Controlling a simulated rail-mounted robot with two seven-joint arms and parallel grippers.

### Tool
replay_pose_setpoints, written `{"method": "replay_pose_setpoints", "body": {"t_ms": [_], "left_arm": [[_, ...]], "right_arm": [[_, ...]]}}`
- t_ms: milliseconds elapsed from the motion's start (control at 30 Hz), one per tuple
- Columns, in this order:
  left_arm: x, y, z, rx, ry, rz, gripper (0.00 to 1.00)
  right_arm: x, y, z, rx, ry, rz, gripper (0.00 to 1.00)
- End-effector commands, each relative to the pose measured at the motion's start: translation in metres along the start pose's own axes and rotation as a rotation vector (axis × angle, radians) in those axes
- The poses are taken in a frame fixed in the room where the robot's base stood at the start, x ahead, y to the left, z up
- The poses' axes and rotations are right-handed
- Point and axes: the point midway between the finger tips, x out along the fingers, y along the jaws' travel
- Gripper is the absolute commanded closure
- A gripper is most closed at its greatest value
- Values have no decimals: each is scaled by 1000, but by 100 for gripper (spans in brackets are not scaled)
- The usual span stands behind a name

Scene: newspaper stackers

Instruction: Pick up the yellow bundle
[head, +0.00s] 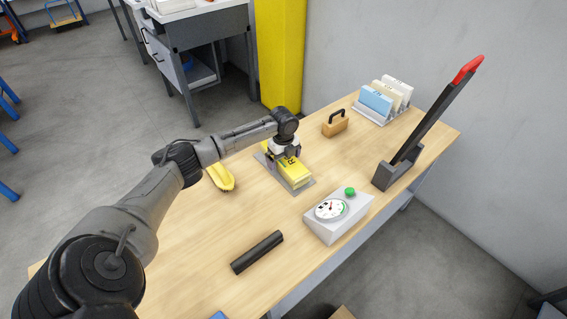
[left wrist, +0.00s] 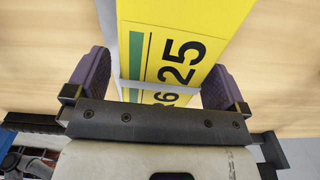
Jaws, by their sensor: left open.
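The yellow bundle (head: 297,177) lies on a flat grey plate (head: 272,175) near the middle of the wooden table. My left gripper (head: 285,155) points down over the far end of the bundle and hides part of it. In the left wrist view the bundle (left wrist: 215,20) fills the middle, with black printing, a green stripe and a pale band across it. The dark fingers of my left gripper (left wrist: 155,85) stand apart on either side of the bundle. I cannot tell whether they touch it. My right gripper is not in view.
A yellow object (head: 220,176) lies left of the plate. A black cylinder (head: 257,251) and a grey dial box (head: 338,215) with a green button are nearer. A red-handled lever (head: 420,125), a wooden block (head: 335,126) and a rack (head: 382,112) stand along the right side.

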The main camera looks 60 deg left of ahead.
Motion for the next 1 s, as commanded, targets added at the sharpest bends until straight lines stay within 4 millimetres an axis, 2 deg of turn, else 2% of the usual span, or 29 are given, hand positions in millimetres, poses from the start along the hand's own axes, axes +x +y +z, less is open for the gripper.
{"method": "replay_pose_setpoints", "body": {"t_ms": [67,167,833,1000], "left_arm": [[-1,0,0,0,0,0,0],[-1,0,0,0,0,0,9],[-1,0,0,0,0,0,73],[-2,0,0,0,0,-3,74]], "right_arm": [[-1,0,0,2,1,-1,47],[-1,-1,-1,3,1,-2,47],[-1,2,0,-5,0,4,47],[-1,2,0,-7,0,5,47]]}}
